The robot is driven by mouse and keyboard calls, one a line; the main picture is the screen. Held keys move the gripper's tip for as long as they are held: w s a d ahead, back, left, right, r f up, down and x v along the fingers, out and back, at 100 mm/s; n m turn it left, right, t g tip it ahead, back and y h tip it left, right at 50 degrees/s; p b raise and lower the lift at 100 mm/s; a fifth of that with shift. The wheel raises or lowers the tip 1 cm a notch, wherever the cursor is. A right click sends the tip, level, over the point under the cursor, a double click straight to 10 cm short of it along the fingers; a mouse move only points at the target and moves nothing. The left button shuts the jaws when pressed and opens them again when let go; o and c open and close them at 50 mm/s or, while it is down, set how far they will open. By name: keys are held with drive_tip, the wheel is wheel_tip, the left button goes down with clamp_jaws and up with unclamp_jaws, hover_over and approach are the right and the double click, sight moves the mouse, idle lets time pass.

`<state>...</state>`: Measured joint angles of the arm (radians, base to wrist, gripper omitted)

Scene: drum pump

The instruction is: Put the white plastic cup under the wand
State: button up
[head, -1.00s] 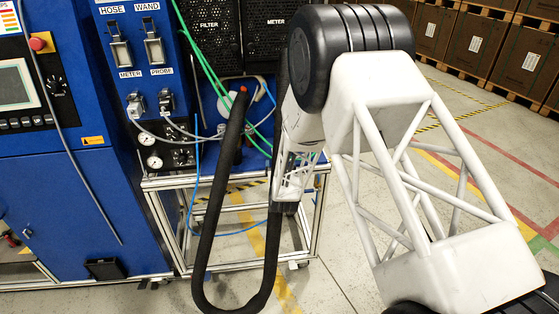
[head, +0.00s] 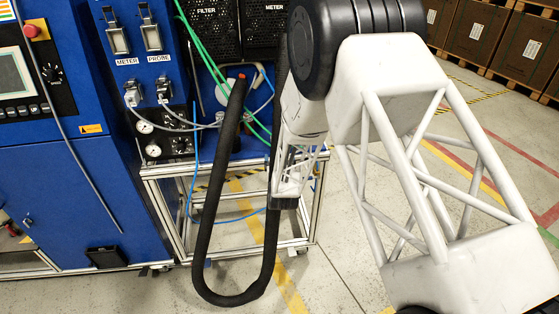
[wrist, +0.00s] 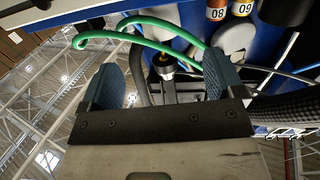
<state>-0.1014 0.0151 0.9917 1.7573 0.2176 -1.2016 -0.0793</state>
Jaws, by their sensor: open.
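My gripper (wrist: 160,70) shows in the wrist view with its two blue-grey fingers wide apart and nothing held between them. A dark and metal nozzle-like part with a yellow end (wrist: 164,63) shows beyond the gap between the fingers; I cannot tell whether it is the wand. A pale rounded piece (wrist: 236,38) shows behind the right finger, and I cannot tell whether it is the white plastic cup. In the head view my arm hides most of the area around the gripper, and I cannot make out the cup there.
A thick black hose (head: 206,220) hangs in a U in front of the metal-framed cart (head: 222,258). Green hoses (head: 205,60) run down the blue panel; one also loops close to the fingers in the wrist view (wrist: 150,22). A blue cabinet (head: 70,190) stands left.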

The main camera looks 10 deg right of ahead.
drive_tip(key=s+d+r+g+y, duration=0.1)
drive_tip(key=s+r+g, duration=0.3)
drive_tip(key=s+r, duration=0.45)
drive_tip(key=s+d+r+g+y, duration=0.1)
drive_tip(key=s+r+g, duration=0.3)
drive_tip(key=r, duration=0.8)
drive_tip(key=s+d+r+g, duration=0.1)
drive_tip(key=s+r+g, duration=0.1)
drive_tip(key=s, duration=0.9)
drive_tip(key=s+r+g, duration=0.3)
drive_tip(key=s+r, duration=0.1)
drive_tip(key=s, duration=0.8)
drive_tip(key=s+d+r+n+g, duration=0.1)
drive_tip(key=s+r+g, duration=0.1)
drive_tip(key=s, duration=0.9)
drive_tip(key=shift+s+d+r, duration=0.25)
drive_tip(key=shift+d+r, duration=0.05)
drive_tip(key=shift+r, duration=0.45)
drive_tip(key=shift+o, duration=0.2)
drive_tip(key=shift+w, duration=0.1)
